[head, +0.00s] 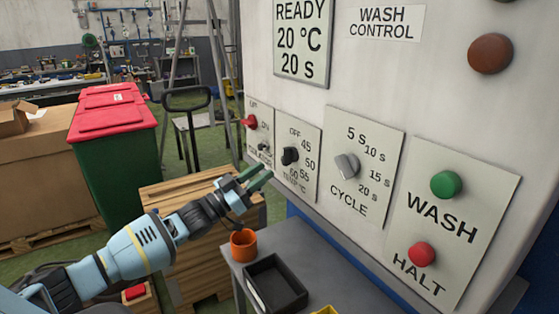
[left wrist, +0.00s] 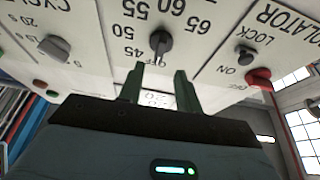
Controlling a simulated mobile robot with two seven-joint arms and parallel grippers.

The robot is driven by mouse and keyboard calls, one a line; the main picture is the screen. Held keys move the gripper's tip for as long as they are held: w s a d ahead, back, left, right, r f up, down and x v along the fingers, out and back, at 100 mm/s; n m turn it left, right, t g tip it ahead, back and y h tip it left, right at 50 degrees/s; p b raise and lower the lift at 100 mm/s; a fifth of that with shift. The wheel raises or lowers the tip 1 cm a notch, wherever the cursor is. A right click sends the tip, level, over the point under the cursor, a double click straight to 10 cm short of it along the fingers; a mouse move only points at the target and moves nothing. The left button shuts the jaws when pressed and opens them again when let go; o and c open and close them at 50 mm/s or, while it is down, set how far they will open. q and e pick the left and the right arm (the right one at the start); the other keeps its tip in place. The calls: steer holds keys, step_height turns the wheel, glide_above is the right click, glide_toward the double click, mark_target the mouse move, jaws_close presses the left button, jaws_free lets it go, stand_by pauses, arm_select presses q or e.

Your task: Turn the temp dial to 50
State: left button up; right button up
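The temp dial (head: 290,156) is a small black knob on a white plate marked OFF, 45, 50, 55, 60 and 65. It also shows in the left wrist view (left wrist: 161,42), where its grip bar seems to point toward the OFF mark, partly behind the fingers. My left gripper (head: 257,179) is in front of the panel, lower left of the dial in the head view. In the left wrist view its two green fingers (left wrist: 159,76) are apart, with nothing between them, pointing at the dial and short of it. My right gripper is not in view.
The grey cycle dial (head: 347,165) is right of the temp dial; a red isolator knob (head: 249,121) is left. Green WASH (head: 446,184) and red HALT (head: 421,254) buttons are further right. The display (head: 301,40) reads READY, 20 °C, 20 s. A grey table (head: 237,265) stands below.

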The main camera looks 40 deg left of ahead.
mark_target(283, 157)
arm_select(q)
steer(key=shift+x, duration=3.35)
jaws_close()
